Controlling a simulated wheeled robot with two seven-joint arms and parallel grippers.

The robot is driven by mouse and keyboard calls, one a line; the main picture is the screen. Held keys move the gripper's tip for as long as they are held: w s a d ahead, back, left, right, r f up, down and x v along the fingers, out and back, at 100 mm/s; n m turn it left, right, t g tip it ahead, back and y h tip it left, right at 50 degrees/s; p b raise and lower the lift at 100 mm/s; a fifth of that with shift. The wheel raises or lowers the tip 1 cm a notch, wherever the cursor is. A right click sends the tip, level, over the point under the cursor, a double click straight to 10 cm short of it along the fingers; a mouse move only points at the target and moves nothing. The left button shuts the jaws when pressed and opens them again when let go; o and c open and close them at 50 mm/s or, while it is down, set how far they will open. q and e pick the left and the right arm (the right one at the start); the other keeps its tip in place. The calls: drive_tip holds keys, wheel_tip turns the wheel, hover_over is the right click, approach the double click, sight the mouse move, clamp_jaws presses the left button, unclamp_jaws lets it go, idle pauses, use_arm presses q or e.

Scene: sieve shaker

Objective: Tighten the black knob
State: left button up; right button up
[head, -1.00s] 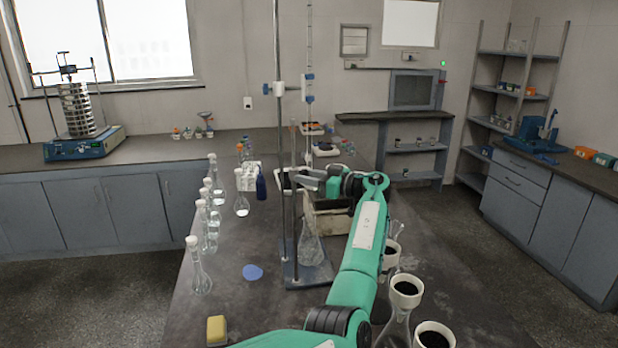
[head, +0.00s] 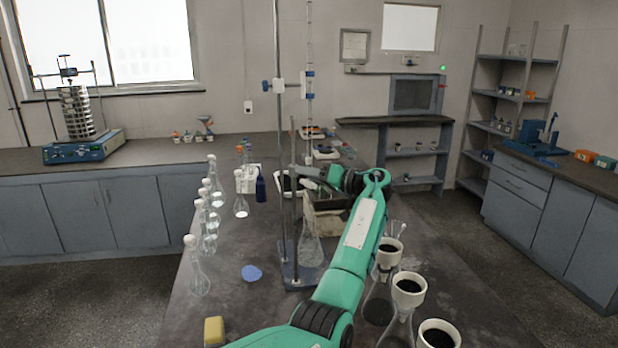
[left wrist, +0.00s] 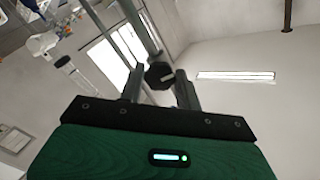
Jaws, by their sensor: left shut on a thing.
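The black knob (left wrist: 159,75) is a dark, many-sided piece at the end of my left gripper, in front of a metal rod in the left wrist view. My left gripper (left wrist: 160,88) is shut on it, one finger on each side. In the head view my left gripper (head: 299,175) reaches left to the thin upright rods of a stand (head: 293,215) on the middle bench. The knob is too small or covered to make out there. My right gripper is in neither view.
A conical flask (head: 311,248) stands at the stand's base. Flasks with white stoppers (head: 199,265) line the bench's left side. Filter-topped flasks (head: 408,288) stand close right of my arm. A sieve shaker (head: 82,148) is on the back-left counter.

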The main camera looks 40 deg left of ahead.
use_arm(q)
drive_tip(key=shift+r+m+p, duration=0.15)
drive_tip(key=shift+m+p, duration=1.9)
drive_tip(key=shift+m, duration=3.15)
drive_tip(key=o, duration=1)
drive_tip(key=shift+c, duration=0.2)
